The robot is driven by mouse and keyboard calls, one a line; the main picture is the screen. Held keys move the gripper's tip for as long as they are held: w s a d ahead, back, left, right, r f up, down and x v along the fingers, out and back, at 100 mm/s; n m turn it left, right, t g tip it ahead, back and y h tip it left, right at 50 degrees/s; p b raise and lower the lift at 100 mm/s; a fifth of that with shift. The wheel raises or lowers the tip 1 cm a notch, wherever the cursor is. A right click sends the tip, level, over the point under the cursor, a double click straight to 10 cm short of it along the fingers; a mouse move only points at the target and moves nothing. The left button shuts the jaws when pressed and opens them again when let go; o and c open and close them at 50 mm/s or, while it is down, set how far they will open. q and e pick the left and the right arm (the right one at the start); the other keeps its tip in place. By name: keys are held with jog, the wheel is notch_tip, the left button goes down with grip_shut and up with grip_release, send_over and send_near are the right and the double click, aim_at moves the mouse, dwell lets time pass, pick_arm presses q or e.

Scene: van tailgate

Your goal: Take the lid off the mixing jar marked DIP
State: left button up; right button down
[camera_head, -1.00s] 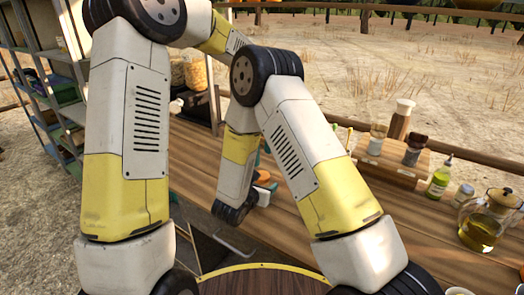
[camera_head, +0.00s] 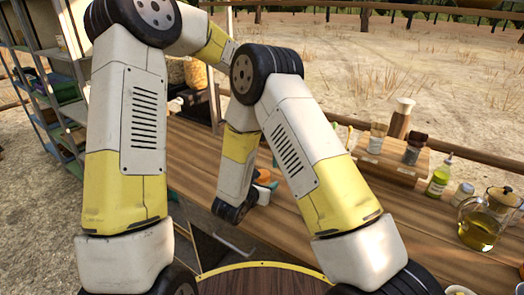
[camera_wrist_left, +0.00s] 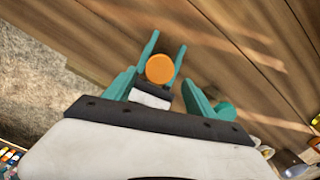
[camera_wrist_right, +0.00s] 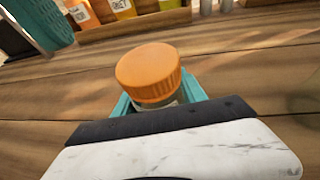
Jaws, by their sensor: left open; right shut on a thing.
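A jar with a ribbed orange lid (camera_wrist_right: 150,72) stands between the teal fingers of my right gripper (camera_wrist_right: 158,98), which is shut on it. The lid is on the jar. Only a strip of the jar body (camera_wrist_right: 170,104) shows; its marking is hidden. The left wrist view shows the orange lid (camera_wrist_left: 160,68) from above. My left gripper (camera_wrist_left: 160,77) is open, its fingers on either side of the lid in that picture; I cannot tell whether they touch it. In the head view my arm links hide most of both grippers.
On the wooden counter (camera_head: 330,215) stand a wooden rack (camera_head: 385,162) with jars, a green bottle (camera_head: 439,179) and a glass oil jug (camera_head: 484,222). A shelf unit (camera_head: 30,85) stands at the left.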

aim_at(261, 170)
pick_arm(q)
jog(key=shift+f, duration=2.35)
grip_shut()
jog(key=n, duration=0.6)
jog(key=shift+n, duration=0.4)
grip_release()
jog(key=shift+o, duration=0.5)
jog(key=shift+a, duration=0.1)
